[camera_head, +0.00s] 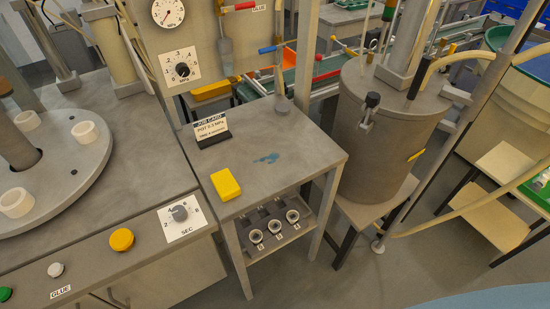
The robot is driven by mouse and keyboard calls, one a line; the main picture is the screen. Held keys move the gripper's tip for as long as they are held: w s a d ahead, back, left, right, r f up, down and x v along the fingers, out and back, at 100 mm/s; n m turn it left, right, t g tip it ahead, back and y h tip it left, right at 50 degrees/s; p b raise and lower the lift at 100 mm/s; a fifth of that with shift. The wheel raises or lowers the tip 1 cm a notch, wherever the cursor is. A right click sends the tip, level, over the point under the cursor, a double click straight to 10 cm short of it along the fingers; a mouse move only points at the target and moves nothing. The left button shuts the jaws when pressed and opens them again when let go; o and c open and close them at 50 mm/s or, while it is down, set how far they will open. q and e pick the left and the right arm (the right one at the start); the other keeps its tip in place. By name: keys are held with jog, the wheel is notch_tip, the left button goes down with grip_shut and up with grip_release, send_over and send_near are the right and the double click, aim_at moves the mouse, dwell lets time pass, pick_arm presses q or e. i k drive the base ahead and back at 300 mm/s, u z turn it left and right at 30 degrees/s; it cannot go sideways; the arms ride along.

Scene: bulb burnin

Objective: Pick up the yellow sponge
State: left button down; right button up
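The yellow sponge (225,185) lies flat near the left front edge of the small grey table (290,160) in the head view. It is a bright yellow block with nothing on top of it. Neither of my grippers shows in the head view.
A job card stand (211,130) is behind the sponge, and a blue smear (266,158) is to its right. A machine with a round plate (75,165) and a dial (180,213) adjoins at left. A large grey pot (385,120) stands at right.

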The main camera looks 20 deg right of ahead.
aim_at(227, 188)
jog(key=z, duration=0.1)
jog(key=k, duration=1)
jog(key=u, duration=1.1)
jog(key=i, duration=1.15)
jog(key=z, duration=0.65)
